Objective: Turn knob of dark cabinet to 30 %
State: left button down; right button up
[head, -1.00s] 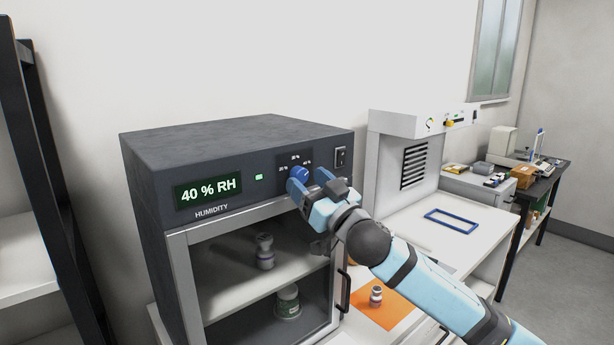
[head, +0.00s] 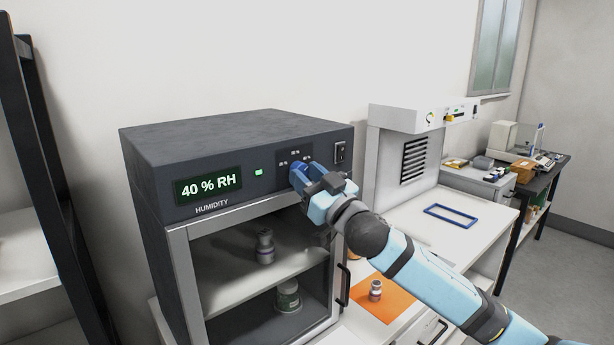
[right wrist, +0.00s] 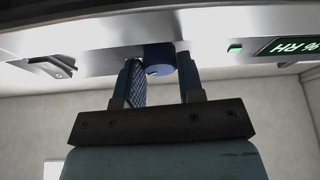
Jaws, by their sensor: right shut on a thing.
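The dark cabinet (head: 240,145) stands at the centre left with its display (head: 208,187) reading 40 % RH. Its blue knob (right wrist: 159,58) sits on the front panel below small percent marks. My right gripper (head: 303,176) is at the panel with its blue fingers shut on the knob, one finger on each side. In the head view the gripper mostly hides the knob, so I cannot tell where it points. The fingers also show in the right wrist view (right wrist: 158,72). My left gripper is not in view.
A rocker switch (head: 340,152) is just right of the knob. The cabinet's glass door (head: 225,270) has a dark handle (head: 343,285); vials stand inside. An orange mat (head: 395,308) with a small vial (head: 375,290) lies on the white table. A dark rack (head: 38,150) stands at the left.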

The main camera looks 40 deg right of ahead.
jog(key=n, duration=0.1)
jog(key=n+y+p, duration=0.1)
jog(key=n, duration=0.1)
jog(key=n+g+y+p, duration=0.1)
jog(key=n, duration=0.1)
jog(key=shift+d+r, duration=0.15)
jog(key=shift+r, duration=0.1)
jog(key=n+g+y+p, duration=0.1)
jog(key=n, duration=0.3)
jog(key=shift+y+p, duration=0.4)
jog(key=n+g+y+p, duration=0.1)
jog(key=n+p, duration=0.1)
jog(key=n, duration=0.2)
jog(key=shift+d+r, duration=0.1)
jog(key=shift+d, duration=0.05)
jog(key=shift+n+g+p, duration=0.5)
jog(key=shift+n+p, duration=0.35)
jog(key=shift+n, duration=0.15)
jog(key=o, duration=0.8)
jog(key=shift+o, duration=0.6)
jog(key=shift+f, duration=0.2)
